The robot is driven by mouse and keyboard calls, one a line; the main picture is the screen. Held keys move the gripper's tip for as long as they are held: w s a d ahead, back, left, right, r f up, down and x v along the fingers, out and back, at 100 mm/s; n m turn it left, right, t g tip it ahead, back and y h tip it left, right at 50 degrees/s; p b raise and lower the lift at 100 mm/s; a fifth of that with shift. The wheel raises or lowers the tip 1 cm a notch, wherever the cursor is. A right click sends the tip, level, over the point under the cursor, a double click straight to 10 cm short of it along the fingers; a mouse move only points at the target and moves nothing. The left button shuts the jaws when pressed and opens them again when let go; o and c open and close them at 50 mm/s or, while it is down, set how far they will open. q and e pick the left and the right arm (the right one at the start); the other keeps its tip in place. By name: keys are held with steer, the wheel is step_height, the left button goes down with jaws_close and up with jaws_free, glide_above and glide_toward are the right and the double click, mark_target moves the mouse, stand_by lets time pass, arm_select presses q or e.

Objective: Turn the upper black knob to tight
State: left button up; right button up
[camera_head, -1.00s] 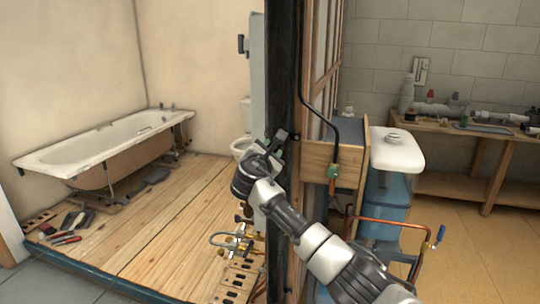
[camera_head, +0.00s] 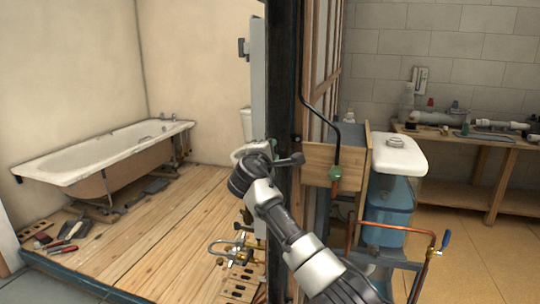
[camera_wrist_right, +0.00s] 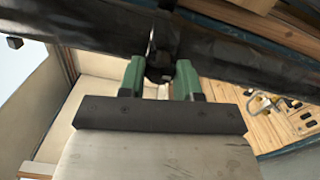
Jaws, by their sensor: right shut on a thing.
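My right gripper (camera_head: 285,160) reaches the black post (camera_head: 283,60) at the middle of the head view. In the right wrist view, the green fingertips of my right gripper (camera_wrist_right: 160,78) are closed on the two sides of a dark round knob (camera_wrist_right: 159,73) at the black post. The fingers and wrist hide most of this knob, and its marking or turn angle cannot be read. My left gripper is not in view.
A small black fitting (camera_head: 243,47) sticks out left of the grey panel (camera_head: 258,80). A wooden box (camera_head: 335,163) and copper pipe (camera_head: 395,224) stand right of the post. The bathtub (camera_head: 105,150) is far left. The wooden floor (camera_head: 160,230) is mostly clear.

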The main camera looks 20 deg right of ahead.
steer(key=shift+f, duration=0.1)
stand_by(0.4)
steer(key=o, duration=0.9)
steer(key=b+v, duration=0.1)
steer(key=v, duration=1)
steer(key=shift+w, duration=0.1)
